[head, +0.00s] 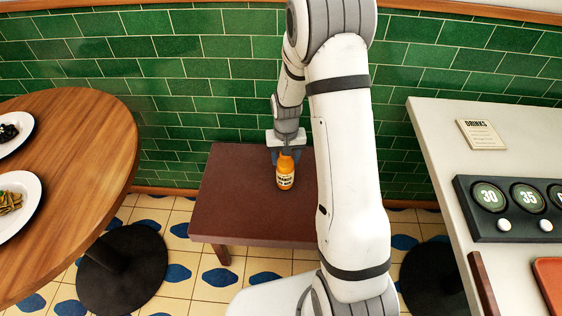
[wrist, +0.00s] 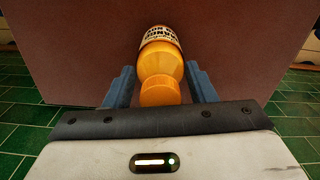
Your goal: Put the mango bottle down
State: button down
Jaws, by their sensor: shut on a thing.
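The mango bottle (head: 285,171) is orange with a dark and white label and an orange cap. It is upright at the brown bench (head: 225,205), and its base seems at or just above the top; I cannot tell which.
A round wooden table (head: 85,150) with two plates of food stands at the left. A pale counter (head: 430,130) with a dial panel (head: 515,208) and a drinks sign (head: 482,135) is at the right. A green tiled wall is behind the bench. The bench top left of the bottle is clear.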

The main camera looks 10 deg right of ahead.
jog(key=shift+f, duration=0.55)
jog(key=c, duration=0.6)
grip_release()
jog(key=shift+r, duration=0.1)
